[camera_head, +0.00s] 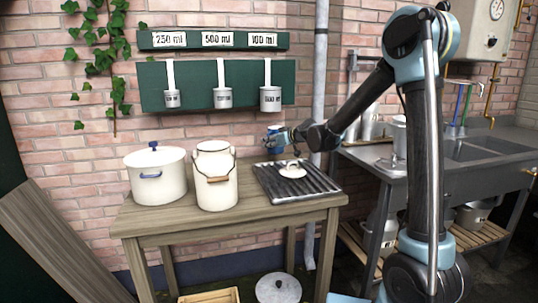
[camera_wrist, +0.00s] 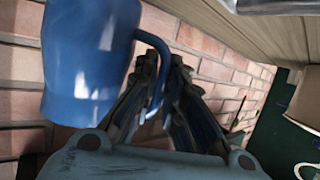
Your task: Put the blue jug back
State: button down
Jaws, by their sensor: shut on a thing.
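The blue jug (camera_head: 273,143) is held up in front of the brick wall, above the back of the black ribbed tray (camera_head: 325,183) on the wooden table. In the wrist view the jug (camera_wrist: 82,65) fills the upper left, with its curved handle reaching between my fingers. My gripper (camera_wrist: 165,85) is shut on that handle. In the head view my gripper (camera_head: 284,136) comes in from the right, and the jug is small and partly covered by it. A white lid-like piece (camera_head: 291,170) with a dark knob lies on the tray.
A white pot (camera_head: 156,176) with a blue knob and a cream churn (camera_head: 215,177) stand on the table's left. Measures (camera_head: 222,98) hang from a labelled green rack (camera_head: 203,80) above. A grey pipe (camera_head: 319,60) runs behind my arm. A metal sink (camera_head: 485,148) is at right.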

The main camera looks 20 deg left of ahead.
jog(key=shift+f, duration=2.2)
jog(key=c, duration=1.7)
grip_release()
jog(key=shift+o, duration=0.2)
jog(key=v, duration=1.2)
